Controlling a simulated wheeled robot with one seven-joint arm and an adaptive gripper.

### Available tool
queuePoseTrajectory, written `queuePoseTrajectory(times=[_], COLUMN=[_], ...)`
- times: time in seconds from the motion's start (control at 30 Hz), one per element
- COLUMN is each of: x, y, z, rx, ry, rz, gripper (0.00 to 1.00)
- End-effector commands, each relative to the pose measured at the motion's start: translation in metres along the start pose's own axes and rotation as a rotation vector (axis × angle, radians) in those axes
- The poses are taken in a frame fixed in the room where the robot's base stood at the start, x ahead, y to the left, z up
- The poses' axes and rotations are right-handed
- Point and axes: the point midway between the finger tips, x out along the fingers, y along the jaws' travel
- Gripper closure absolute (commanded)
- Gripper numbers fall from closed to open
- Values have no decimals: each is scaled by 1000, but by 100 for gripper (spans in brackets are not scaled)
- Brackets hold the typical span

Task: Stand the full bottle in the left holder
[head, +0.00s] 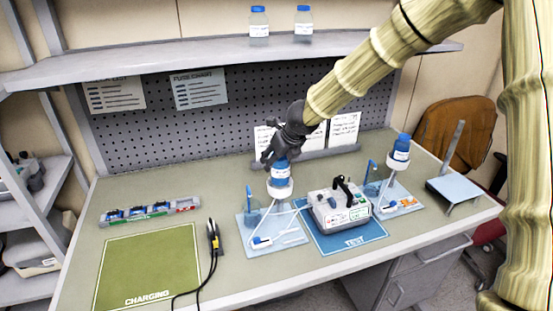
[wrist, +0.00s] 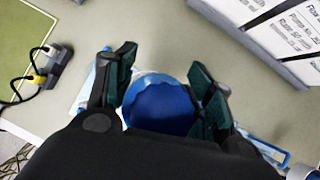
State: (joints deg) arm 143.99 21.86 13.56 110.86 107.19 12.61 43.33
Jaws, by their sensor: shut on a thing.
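My gripper (head: 279,157) is shut on a blue-capped bottle (head: 281,172) with a white and blue label. In the wrist view, the blue cap (wrist: 161,103) lies between the dark green finger pads (wrist: 160,90). The bottle is upright, at the white ring of the left holder (head: 280,188), which rises from a light blue tray (head: 291,237). Its lower end is hidden by the ring; I cannot tell how deep it sits. Another blue-capped bottle (head: 401,149) stands in the right holder (head: 397,163).
A grey pump (head: 340,212) with a black handle stands on the blue TEST mat (head: 372,233) between the holders. A green CHARGING mat (head: 148,268) and cabled plug (head: 213,237) lie left. Two bottles (head: 259,22) (head: 303,20) stand on the shelf above. Papers stand behind.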

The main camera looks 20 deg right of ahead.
Motion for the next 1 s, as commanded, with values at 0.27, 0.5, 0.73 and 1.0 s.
queuePoseTrajectory(times=[0.27, 0.5, 0.73, 1.0], x=[5, 9, 13, 14], y=[0, 0, 0, 0], z=[-3, -5, -8, -9], rx=[-1, -1, -1, -1], ry=[-1, -1, -1, -1], rz=[0, 0, 0, 0], gripper=[79, 79, 79, 79])
